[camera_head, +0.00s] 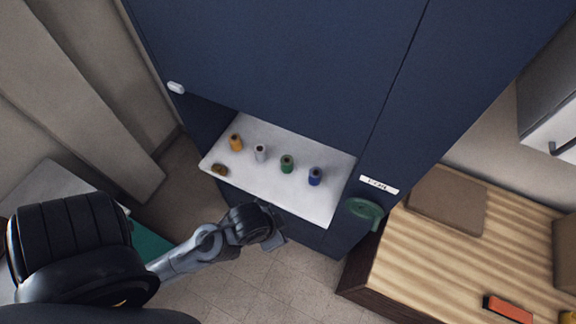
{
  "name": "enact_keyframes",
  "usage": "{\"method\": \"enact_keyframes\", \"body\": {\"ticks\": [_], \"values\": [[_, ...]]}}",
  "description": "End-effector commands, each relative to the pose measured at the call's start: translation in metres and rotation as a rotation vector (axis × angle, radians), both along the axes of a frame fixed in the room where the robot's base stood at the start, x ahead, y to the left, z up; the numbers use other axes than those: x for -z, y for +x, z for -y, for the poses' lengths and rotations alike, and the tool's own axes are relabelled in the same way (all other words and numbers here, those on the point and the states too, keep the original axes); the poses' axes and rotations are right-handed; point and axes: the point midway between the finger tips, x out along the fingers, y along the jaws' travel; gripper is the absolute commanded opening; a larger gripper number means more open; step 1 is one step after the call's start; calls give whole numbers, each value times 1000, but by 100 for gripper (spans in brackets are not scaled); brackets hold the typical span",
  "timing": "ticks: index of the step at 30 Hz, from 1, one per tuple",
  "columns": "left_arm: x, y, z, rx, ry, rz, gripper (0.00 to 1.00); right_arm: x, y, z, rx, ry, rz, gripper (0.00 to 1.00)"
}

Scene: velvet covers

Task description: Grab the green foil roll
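The green foil roll (287,164) stands upright on a white shelf (316,209) that juts from the blue cabinet. It is third from the left in a row, between a silver roll (261,153) and a blue roll (315,176). My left gripper (272,224) is just off the shelf's front edge, below the green roll in the picture and apart from it. Its fingers are dark and small here, so I cannot tell whether they are open. My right gripper is not in view.
A gold roll (236,142) stands at the row's left end, with a small brown item (220,169) near the shelf's left edge. A green ring-shaped item (362,209) is on the cabinet right of the shelf. A wooden table (420,262) stands at right.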

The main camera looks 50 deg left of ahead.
Motion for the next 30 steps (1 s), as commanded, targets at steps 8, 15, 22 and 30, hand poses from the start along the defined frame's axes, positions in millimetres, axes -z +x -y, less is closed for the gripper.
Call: {"method": "enact_keyframes", "body": {"ticks": [8,15,22,30], "values": [[0,0,0,0,0,0,48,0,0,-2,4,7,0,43],[0,0,0,0,0,0,71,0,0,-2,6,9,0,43],[0,0,0,0,0,0,93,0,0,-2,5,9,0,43],[0,0,0,23,9,1,93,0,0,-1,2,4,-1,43]]}}
